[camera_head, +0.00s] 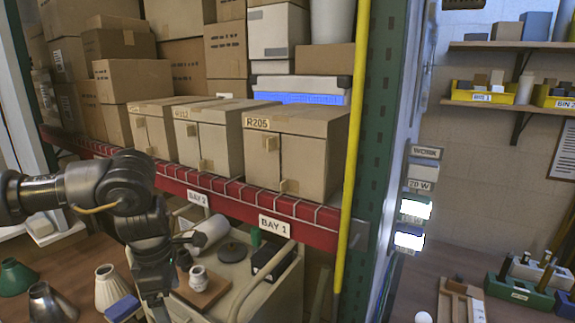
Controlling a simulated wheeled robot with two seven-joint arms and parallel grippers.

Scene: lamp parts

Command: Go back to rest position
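My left arm comes in from the left, and its dark gripper (155,295) points down over the front of the wooden table. Its fingertips are low in the picture and too dark to tell whether they are apart; no held object shows. Lamp parts stand to its left: a green cone shade (14,277), a dark metallic cone (50,303), a cream cone (110,287) and a blue block (122,308). To its right, a small white fitting (198,278) sits on a wooden board (212,290). My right gripper is not in view.
A cream cart (255,305) holds a white cylinder (210,230), a dark disc (232,252) and a black box (272,262). Behind is a red shelf beam (235,193) under cardboard boxes (295,150). A yellow pole (352,150) stands right of it. Another worktop with trays lies lower right.

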